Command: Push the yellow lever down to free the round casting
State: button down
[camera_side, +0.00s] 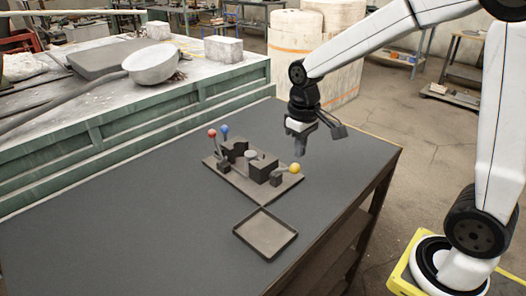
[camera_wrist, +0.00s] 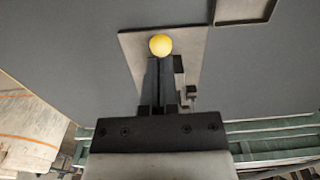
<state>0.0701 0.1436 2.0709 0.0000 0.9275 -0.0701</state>
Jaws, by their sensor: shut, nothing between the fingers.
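A yellow ball-topped lever (camera_side: 295,168) stands at the right end of a dark fixture plate (camera_side: 225,172). In the wrist view the yellow ball (camera_wrist: 160,45) sits just beyond my fingertips. My gripper (camera_side: 298,152) points down with its fingers together and empty; in the side view it hangs a little above the yellow ball, apparently apart from it. My gripper also fills the lower middle of the wrist view (camera_wrist: 163,62). A small grey round piece, probably the casting (camera_side: 251,155), shows among the dark blocks in the side view; in the wrist view my fingers hide most of the fixture.
An empty shallow tray (camera_side: 242,234) lies in front on the dark tabletop (camera_side: 130,220). A green-sided bench (camera_side: 120,140) with a ladle (camera_side: 150,65) stands behind.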

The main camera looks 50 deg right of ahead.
jog(key=shift+r, duration=2.2)
jog(key=s+a+f+t, duration=0.1)
jog(key=s+f, duration=0.1)
jog(key=f, duration=0.2)
jog(key=s+f, duration=0.3)
jog(key=f, duration=0.1)
jog(key=s+a+f+t, duration=0.1)
jog(key=s+f, duration=0.2)
jog(key=f, duration=0.1)
jog(key=shift+s+a+t, duration=0.15)
jog(key=shift+a+t, duration=0.15)
